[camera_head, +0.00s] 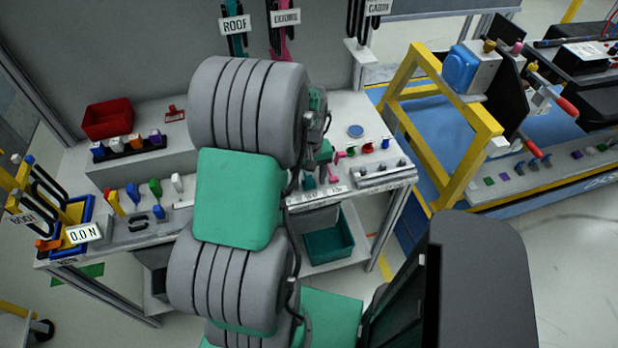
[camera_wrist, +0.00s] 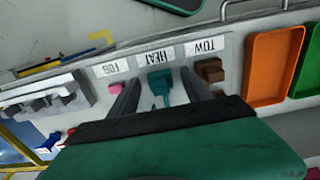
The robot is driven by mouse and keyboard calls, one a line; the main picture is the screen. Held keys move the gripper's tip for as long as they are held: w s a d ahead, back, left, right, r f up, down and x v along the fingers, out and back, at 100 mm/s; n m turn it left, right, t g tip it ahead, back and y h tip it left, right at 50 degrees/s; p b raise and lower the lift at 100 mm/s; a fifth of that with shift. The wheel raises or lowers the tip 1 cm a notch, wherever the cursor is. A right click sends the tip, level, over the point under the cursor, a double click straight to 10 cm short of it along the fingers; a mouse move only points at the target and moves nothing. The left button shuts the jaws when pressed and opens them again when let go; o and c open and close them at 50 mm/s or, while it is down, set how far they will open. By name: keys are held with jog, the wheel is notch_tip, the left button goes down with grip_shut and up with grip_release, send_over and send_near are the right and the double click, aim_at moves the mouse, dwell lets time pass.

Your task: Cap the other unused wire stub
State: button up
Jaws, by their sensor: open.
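In the wrist view three labels, upside down, read FOG (camera_wrist: 111,68), HEAT (camera_wrist: 155,57) and TOW (camera_wrist: 206,46). A pink stub (camera_wrist: 115,88) lies by FOG, a teal piece (camera_wrist: 160,84) by HEAT, and a brown block-shaped piece (camera_wrist: 210,70) by TOW. My gripper (camera_wrist: 160,77) is open, its two dark fingers on either side of the teal piece; contact cannot be told. I cannot tell which stubs bear caps.
Orange (camera_wrist: 271,66) and green (camera_wrist: 312,62) trays lie right of the labels in the wrist view. In the head view, small red (camera_head: 368,148) and blue (camera_head: 385,143) pieces, a red bin (camera_head: 108,119) and a yellow frame (camera_head: 480,150) stand around the bench.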

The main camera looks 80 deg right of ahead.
aim_at(309, 177)
notch_tip(309, 177, up, 8)
jog(key=shift+f+b, duration=0.1)
jog(key=shift+b, duration=0.3)
